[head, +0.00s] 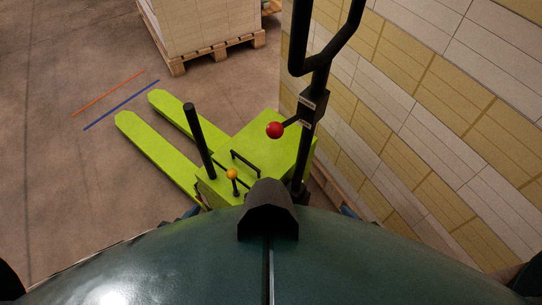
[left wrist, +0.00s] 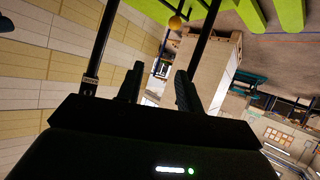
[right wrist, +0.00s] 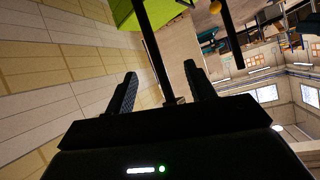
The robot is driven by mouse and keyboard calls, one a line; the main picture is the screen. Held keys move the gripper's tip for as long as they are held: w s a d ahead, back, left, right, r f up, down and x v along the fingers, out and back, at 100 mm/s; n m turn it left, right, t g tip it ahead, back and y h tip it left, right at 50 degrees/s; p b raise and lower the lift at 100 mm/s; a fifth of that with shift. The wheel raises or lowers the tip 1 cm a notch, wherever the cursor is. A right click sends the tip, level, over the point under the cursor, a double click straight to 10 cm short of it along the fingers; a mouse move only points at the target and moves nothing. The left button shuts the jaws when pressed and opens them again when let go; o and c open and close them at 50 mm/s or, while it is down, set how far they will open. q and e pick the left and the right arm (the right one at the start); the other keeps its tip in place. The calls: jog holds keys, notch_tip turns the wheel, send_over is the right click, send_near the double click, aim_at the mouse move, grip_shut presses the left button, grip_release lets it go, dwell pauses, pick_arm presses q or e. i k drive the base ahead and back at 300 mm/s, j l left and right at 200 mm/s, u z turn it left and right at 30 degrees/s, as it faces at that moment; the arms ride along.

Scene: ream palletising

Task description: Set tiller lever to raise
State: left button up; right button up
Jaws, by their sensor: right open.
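The tiller (head: 318,80) of a lime-green pallet truck (head: 262,150) stands upright, with a black loop handle at its top. A short lever with a red ball knob (head: 274,130) sticks out to the left of the tiller's black block, beside small labels too small to read. My left gripper (left wrist: 157,88) has its fingers apart with nothing between them in the left wrist view. My right gripper (right wrist: 162,86) is open and empty in the right wrist view. I cannot make out either gripper clearly in the head view, and the red knob shows in neither wrist view.
A wall of stacked cream and yellow reams (head: 430,95) stands close on the right. A black post (head: 198,140) and an orange knob (head: 232,174) rise from the truck. A loaded wooden pallet (head: 215,50) stands behind. Floor at left is clear, with orange and blue lines.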

aim_at(274, 130)
jog(key=j+z, duration=0.3)
jog(key=j, duration=0.9)
jog(key=k+j, duration=0.2)
jog(key=k+j+z, duration=0.15)
jog(key=j, duration=0.25)
jog(key=i+l+u, duration=0.1)
jog(key=i+l, duration=0.2)
jog(key=i, duration=0.2)
